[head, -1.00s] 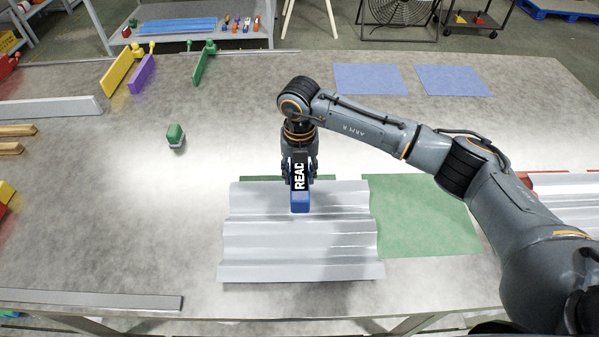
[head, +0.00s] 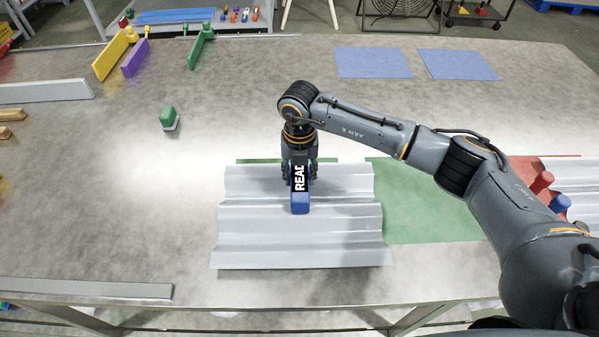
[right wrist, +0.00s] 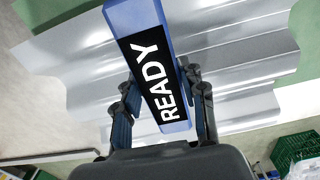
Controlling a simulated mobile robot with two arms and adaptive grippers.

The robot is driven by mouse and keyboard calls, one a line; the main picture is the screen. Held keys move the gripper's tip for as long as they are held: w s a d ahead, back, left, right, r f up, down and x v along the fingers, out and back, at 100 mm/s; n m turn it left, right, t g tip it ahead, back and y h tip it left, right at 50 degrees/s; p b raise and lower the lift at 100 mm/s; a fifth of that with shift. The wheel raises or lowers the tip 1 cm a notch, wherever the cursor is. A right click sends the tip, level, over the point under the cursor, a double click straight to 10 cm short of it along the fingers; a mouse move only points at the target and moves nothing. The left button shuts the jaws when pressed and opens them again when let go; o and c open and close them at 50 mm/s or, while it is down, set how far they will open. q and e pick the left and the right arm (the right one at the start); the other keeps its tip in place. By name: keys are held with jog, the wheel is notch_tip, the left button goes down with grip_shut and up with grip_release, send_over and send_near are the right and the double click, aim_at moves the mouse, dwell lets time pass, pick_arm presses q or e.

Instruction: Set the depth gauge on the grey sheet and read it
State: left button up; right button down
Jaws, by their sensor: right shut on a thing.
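The grey corrugated sheet (head: 250,235) lies on the table in front of me, partly over a green mat. My right gripper (head: 301,178) is over the sheet's middle and shut on the blue depth gauge (head: 300,205). The gauge's black display reads "READY" in the right wrist view (right wrist: 157,75), where the gripper's fingers (right wrist: 160,100) clasp its sides. The sheet also shows behind it there (right wrist: 90,90). I cannot tell whether the gauge's foot touches the sheet. My left gripper is not in view.
A green mat (head: 430,205) lies right of the sheet, with a second light sheet (head: 580,180) and red and blue pieces (head: 560,204) beyond. A small green-topped object (head: 169,118) stands left of centre. Two blue mats (head: 372,63) lie at the back.

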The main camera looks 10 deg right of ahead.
aim_at(299, 174)
jog(key=shift+f, duration=0.35)
dwell(0.4)
jog(key=c, duration=0.7)
grip_release()
jog(key=shift+r, duration=0.1)
notch_tip(299, 174, up, 12)
